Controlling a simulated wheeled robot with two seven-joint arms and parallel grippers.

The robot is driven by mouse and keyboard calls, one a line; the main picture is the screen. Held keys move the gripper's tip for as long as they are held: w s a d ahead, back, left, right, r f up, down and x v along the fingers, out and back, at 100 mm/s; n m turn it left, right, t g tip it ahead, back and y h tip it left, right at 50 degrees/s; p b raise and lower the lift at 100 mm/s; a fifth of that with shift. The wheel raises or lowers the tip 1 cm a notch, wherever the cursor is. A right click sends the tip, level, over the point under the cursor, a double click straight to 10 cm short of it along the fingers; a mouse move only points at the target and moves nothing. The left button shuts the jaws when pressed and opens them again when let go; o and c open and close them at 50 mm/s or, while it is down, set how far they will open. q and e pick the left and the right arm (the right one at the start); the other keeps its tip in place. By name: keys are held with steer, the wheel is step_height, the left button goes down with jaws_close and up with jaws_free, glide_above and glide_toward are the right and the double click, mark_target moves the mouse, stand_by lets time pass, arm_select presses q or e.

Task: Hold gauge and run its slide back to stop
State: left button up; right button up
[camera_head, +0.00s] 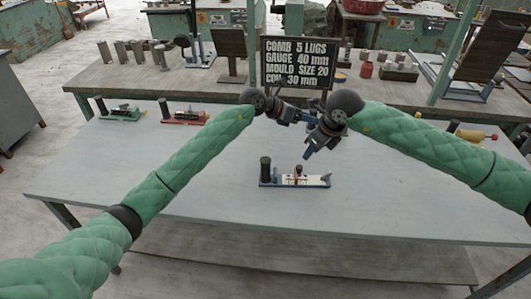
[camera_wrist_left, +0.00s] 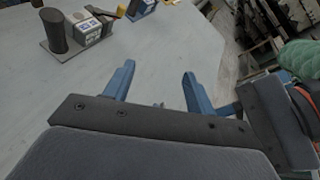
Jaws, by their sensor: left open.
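The gauge (camera_head: 312,184) lies on the grey table in the head view. It has a dark blue base, a pale scale, a black upright post at its left end and a small reddish slide (camera_head: 298,171) near its middle. My left gripper (camera_head: 312,118) is above and behind the gauge, apart from it. In the left wrist view its blue fingers (camera_wrist_left: 157,84) are open with nothing between them. My right gripper (camera_head: 316,151) hangs just above the gauge's right part, apart from it. Its finger gap is too small to make out.
A green-based tool (camera_head: 122,113) and a red one (camera_head: 185,118) lie at the table's left back. A yellow tool (camera_head: 470,134) is partly hidden by my right arm. A lettered board (camera_head: 298,62) stands behind. The front of the table is clear.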

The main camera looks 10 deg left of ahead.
arm_select(q)
steer(key=s+a+f+m+g+y, duration=0.3)
steer(key=s+a+f+y, duration=0.1)
steer(key=s+f+y, duration=0.25)
steer(key=m+g+y, duration=0.1)
steer(key=m+y, duration=0.3)
steer(key=y, duration=0.2)
glide_above(265, 169)
steer(key=w, duration=0.2)
steer(key=shift+s+f, duration=0.2)
steer(key=shift+f, duration=4)
